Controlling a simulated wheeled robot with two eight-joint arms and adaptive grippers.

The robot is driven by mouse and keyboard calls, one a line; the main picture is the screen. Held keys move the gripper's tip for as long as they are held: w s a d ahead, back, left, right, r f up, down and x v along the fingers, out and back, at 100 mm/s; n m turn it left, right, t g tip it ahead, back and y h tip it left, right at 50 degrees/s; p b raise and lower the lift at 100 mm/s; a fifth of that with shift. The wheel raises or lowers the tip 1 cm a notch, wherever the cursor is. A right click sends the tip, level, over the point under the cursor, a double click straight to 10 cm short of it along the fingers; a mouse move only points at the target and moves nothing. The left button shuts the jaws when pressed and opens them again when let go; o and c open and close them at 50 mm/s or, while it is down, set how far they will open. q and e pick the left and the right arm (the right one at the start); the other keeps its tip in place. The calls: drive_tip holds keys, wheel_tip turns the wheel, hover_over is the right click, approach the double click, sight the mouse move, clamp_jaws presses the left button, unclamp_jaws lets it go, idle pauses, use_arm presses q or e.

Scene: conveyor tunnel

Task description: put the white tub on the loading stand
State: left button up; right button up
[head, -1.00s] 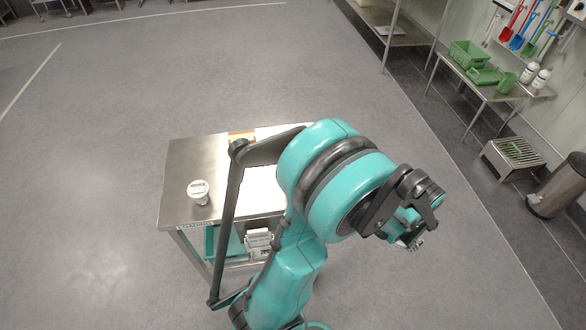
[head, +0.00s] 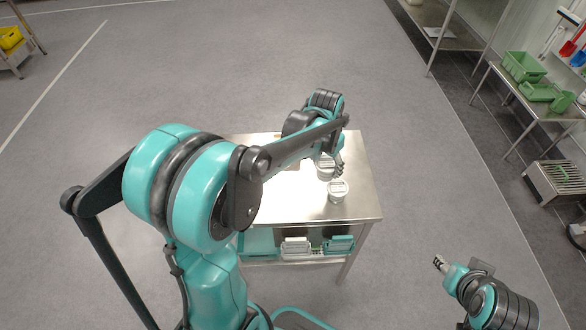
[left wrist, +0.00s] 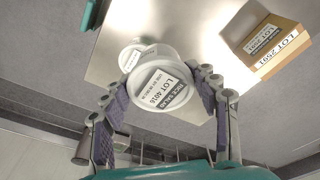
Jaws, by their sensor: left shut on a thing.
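A white tub (head: 325,171) with a printed label is in my left gripper (head: 334,166), over the steel stand (head: 356,170). In the left wrist view, the fingers of my left gripper (left wrist: 165,82) are on both sides of this tub (left wrist: 158,92), labelled rice salad. I cannot tell whether its base touches the stand. A second white tub (head: 338,191) stands on the stand just in front of it; a tub also shows behind the held one in the left wrist view (left wrist: 131,56). My right gripper (head: 441,263) is at lower right, away from the stand; its fingers are too small to judge.
A cardboard box (left wrist: 262,42) sits on the steel top in the left wrist view. White and teal bins (head: 296,246) fill the stand's lower shelf. A side table with green crates (head: 522,66) stands at right. The stand's front right corner is clear.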

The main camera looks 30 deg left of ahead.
use_arm(q)
drive_tip(key=s+a+f+b, duration=0.1)
drive_tip(key=s+a+f, duration=0.1)
drive_tip(key=a, duration=0.1)
drive_tip(key=s+a+f+b, duration=0.1)
drive_tip(key=s+a+f, duration=0.1)
drive_tip(key=s+a+f+b, duration=0.1)
drive_tip(key=s+a+f, duration=0.1)
drive_tip(key=a, duration=0.1)
drive_tip(key=shift+s+a+f, duration=0.25)
drive_tip(key=shift+s+a, duration=0.1)
drive_tip(key=shift+f+b, duration=0.9)
drive_tip(key=shift+f, duration=1.1)
drive_tip(key=shift+f, duration=0.1)
drive_tip(key=o, duration=1.7)
